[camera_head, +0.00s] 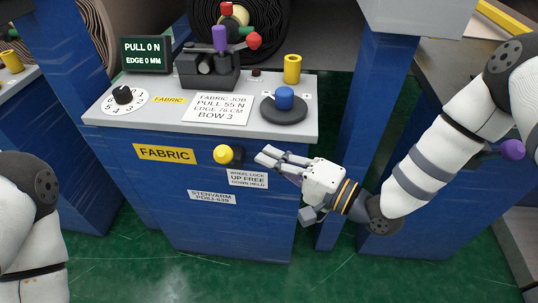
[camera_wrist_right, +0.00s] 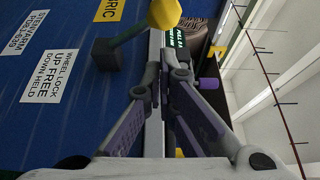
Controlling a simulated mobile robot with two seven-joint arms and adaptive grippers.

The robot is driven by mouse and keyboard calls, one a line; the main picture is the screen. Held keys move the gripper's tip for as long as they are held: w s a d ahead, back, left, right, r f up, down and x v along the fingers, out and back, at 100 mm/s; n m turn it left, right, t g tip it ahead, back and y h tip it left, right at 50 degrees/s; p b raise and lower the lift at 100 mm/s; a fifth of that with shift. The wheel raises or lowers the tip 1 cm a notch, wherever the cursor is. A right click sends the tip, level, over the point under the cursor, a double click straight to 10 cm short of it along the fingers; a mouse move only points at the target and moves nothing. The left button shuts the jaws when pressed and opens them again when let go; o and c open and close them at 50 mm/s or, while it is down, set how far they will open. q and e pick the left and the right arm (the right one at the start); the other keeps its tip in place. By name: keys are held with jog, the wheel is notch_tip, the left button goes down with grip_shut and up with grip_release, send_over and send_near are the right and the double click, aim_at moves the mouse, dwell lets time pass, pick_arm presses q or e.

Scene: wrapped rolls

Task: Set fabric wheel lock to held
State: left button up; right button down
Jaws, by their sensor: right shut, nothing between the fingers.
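The wheel lock is a lever with a yellow knob (camera_head: 224,154) on the front of the blue fabric cabinet. In the right wrist view its yellow knob (camera_wrist_right: 163,14) and dark base block (camera_wrist_right: 105,55) show, and the lever appears to slant up and outward. A white label (camera_head: 247,178) just below right of the knob reads up free, down held. My right gripper (camera_head: 268,158) is shut and empty, just right of the knob in the head view, apart from it. Its fingers (camera_wrist_right: 167,75) also show in the wrist view. My left gripper is out of view.
On the cabinet top (camera_head: 308,125) stand a black dial (camera_head: 123,95), a job card (camera_head: 215,107), a blue knob (camera_head: 284,97), a yellow cylinder (camera_head: 292,69) and a lever block (camera_head: 208,70). A display (camera_head: 146,54) reads pull 0 N. Green floor lies in front.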

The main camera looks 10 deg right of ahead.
aim_at(228, 158)
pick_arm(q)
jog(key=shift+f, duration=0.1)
pick_arm(e)
jog(key=x, duration=0.7)
jog(key=shift+f, duration=0.1)
